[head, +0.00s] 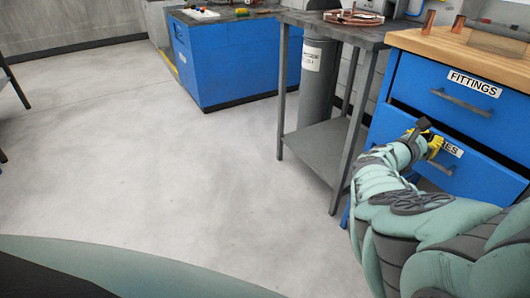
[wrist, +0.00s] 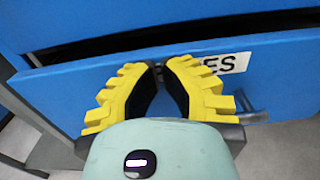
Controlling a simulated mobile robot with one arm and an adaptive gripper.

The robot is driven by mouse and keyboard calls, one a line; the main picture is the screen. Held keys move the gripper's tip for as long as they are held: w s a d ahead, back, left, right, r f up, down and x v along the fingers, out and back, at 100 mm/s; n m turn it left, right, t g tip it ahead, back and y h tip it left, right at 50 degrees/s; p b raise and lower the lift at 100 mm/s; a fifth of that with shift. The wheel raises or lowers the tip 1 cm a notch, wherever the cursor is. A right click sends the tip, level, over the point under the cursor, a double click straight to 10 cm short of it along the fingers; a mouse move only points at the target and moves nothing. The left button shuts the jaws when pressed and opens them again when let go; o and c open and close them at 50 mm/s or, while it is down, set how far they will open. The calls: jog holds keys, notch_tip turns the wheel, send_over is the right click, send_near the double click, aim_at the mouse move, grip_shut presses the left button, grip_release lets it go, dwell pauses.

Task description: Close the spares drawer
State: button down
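The spares drawer (head: 487,172) is the blue lower drawer at the right of the head view, below the one labelled FITTINGS. In the wrist view, a dark gap shows above its front (wrist: 75,92), so it stands partly open. My gripper (head: 432,138) is at the drawer front and covers the left part of its white label (wrist: 222,64). In the wrist view, the yellow fingertips (wrist: 160,66) are drawn together with nothing between them, close to the front near its top edge. I cannot tell whether they touch it. The grey handle (wrist: 249,108) is right of the fingers.
The fittings drawer (head: 462,97) above looks shut. A grey metal table (head: 330,30) with a lower shelf (head: 318,150) stands just left of the drawer unit. A blue cabinet (head: 235,62) stands farther back. The floor (head: 150,160) at left is clear.

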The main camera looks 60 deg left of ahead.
jog(key=w+b, duration=0.1)
jog(key=w, duration=0.1)
jog(key=w+b, duration=0.1)
jog(key=shift+w+d+f+b, duration=0.15)
jog(key=shift+w+d+b, duration=0.05)
jog(key=shift+d+b, duration=0.1)
jog(key=shift+a, duration=0.1)
